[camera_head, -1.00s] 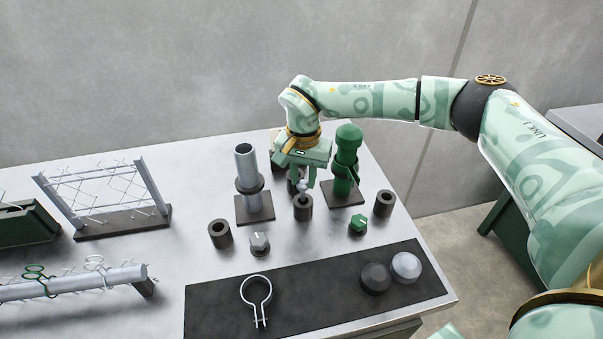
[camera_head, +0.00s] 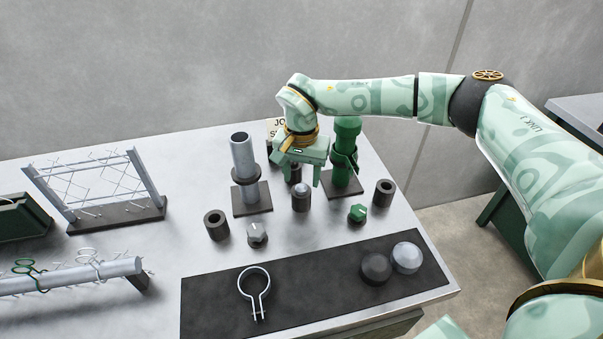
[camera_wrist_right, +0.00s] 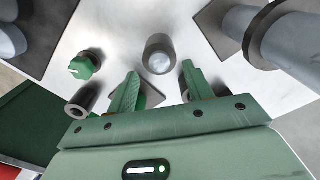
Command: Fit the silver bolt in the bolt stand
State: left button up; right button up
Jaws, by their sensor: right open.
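The silver bolt (camera_head: 302,189) shows as a rounded silver top in the mouth of a dark cylindrical stand (camera_head: 301,203), upright between the two posts. In the right wrist view the bolt (camera_wrist_right: 159,61) looks like a silver disc, ringed by the dark rim of the stand (camera_wrist_right: 159,42). How deep it sits is hidden. My right gripper (camera_head: 298,181) is open and empty, just behind and above the stand. Its two fingers (camera_wrist_right: 160,80) are apart, with the bolt showing beyond the gap between them. My left gripper is out of view.
A silver post (camera_head: 243,157) stands left of the gripper and a green post (camera_head: 344,165) close on its right. Hollow dark cylinders (camera_head: 216,226) (camera_head: 384,193), a grey knob (camera_head: 257,236) and a green knob (camera_head: 357,213) stand around. A dark mat (camera_head: 320,290) lies in front.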

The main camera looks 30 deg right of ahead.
notch_tip(320, 180, up, 16)
jog(key=p, duration=0.3)
dwell(0.4)
